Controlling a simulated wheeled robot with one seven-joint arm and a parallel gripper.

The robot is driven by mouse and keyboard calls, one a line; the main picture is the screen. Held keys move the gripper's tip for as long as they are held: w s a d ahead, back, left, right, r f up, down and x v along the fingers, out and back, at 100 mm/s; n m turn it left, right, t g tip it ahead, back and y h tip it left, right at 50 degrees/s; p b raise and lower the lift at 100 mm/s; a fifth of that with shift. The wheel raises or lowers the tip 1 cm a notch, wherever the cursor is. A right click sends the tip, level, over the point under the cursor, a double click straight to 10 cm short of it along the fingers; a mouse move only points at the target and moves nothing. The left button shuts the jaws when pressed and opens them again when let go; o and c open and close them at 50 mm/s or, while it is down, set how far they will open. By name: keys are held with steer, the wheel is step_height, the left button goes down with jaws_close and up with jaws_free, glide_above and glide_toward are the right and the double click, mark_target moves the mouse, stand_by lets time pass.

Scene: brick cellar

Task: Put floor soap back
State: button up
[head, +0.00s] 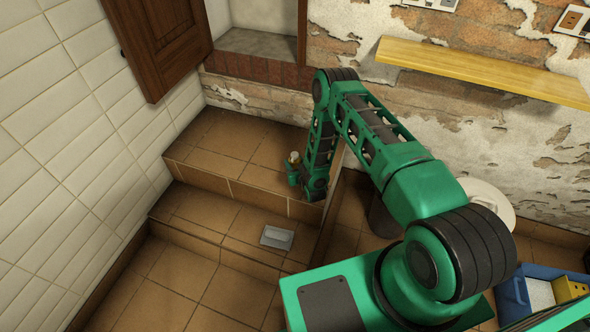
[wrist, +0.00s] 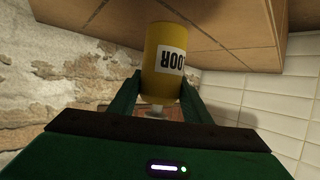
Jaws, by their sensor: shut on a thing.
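The floor soap is a yellow bottle (wrist: 165,60) with a white label reading "OOR" upside down in the wrist view. My gripper (wrist: 160,88) is shut on it, with one green finger on each side. The bottle's pale cap end points down in that picture, and its base points up toward brown tiles. In the head view my gripper (head: 294,177) is low over the upper tiled step (head: 222,148), and only the bottle's pale top (head: 294,157) shows clearly. I cannot tell whether its base touches the tiles.
A grey block-like object (head: 277,237) lies on the lower step. A yellow shelf (head: 490,72) is on the brick wall. A blue crate (head: 514,296) and a round white lid-like thing (head: 492,200) are at right. A wooden door (head: 158,45) hangs at upper left. The upper step's left part is clear.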

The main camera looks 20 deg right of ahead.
steer(key=shift+w+d+f, duration=0.2)
steer(key=shift+f, duration=1.9)
steer(key=o, duration=1.3)
steer(key=shift+f, duration=0.1)
steer(key=shift+c, duration=0.2)
steer(key=shift+s, duration=0.1)
